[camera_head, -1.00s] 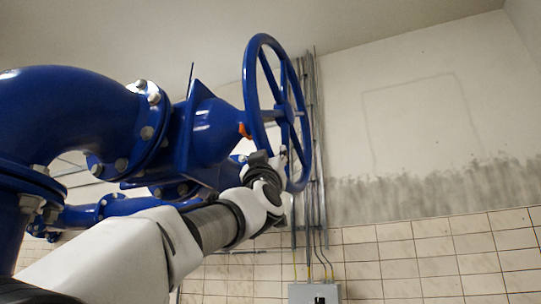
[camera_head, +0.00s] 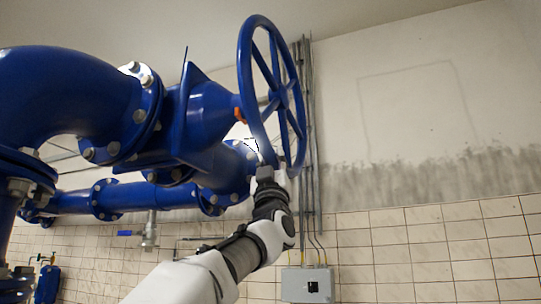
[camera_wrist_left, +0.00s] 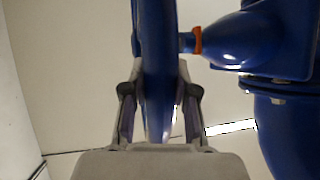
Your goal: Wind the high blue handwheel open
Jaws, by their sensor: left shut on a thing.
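The high blue handwheel (camera_head: 245,72) stands upright, seen obliquely, near the middle of the head view. Its spokes meet at a hub joined to the big blue valve body (camera_head: 205,118) on its left by a stem with an orange collar. My left gripper (camera_head: 268,168) is at the bottom of the wheel, shut on its rim. In the left wrist view the rim (camera_wrist_left: 155,60) runs down between the two fingers of my left gripper (camera_wrist_left: 160,100). The fingertips are partly dark there. My right gripper is in neither view.
Large blue flanged pipes (camera_head: 70,95) fill the left side. A grey electrical box (camera_head: 307,284) and vertical conduits (camera_head: 308,140) are on the wall behind the wheel. A small valve with a blue lever (camera_head: 148,234) hangs under the lower pipe. Right of the wheel is open.

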